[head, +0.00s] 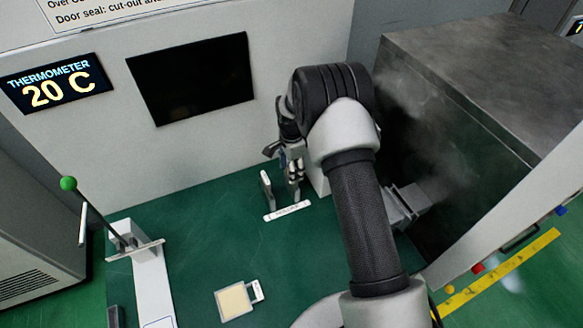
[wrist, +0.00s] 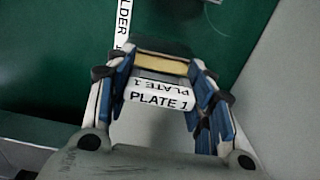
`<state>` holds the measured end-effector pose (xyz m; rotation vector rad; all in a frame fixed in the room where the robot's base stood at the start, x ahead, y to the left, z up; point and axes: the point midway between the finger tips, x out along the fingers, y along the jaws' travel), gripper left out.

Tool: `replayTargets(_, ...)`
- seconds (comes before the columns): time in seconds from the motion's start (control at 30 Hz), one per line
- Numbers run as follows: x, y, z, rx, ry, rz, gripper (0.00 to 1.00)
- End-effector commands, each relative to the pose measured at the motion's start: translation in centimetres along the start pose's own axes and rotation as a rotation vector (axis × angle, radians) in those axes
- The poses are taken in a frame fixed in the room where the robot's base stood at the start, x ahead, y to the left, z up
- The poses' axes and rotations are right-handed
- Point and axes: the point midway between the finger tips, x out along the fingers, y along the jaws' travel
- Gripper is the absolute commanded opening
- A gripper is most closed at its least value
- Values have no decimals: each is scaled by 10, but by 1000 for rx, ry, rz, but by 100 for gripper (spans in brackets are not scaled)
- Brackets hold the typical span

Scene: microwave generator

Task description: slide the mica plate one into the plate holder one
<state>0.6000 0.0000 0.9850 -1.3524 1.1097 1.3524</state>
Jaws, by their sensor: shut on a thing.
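My gripper (head: 291,168) points down over the green table beside the white wall. In the wrist view, my gripper (wrist: 160,80) is shut on mica plate one (wrist: 160,63), gripping its tab marked "PLATE 1". A cream strip of the plate shows beyond the tab; the rest is hidden. A holder, likely plate holder one, has a grey upright (head: 266,190) and a white label strip (head: 287,211) on the table, just in front of my gripper. Its label (wrist: 122,22) also shows at the upper left of the wrist view, its number out of sight. I cannot tell whether plate and holder touch.
Another cream plate with a tab (head: 234,301) lies flat at the front of the table. A lever with a green knob (head: 68,184) stands at the left. A dark metal box (head: 500,80) stands right of my arm. The table's middle is clear.

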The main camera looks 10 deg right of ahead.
Motion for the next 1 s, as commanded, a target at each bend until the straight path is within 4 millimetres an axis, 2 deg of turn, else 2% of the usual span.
replayTargets(1.0, 21, 0, 0, 0, 0, 0, 11)
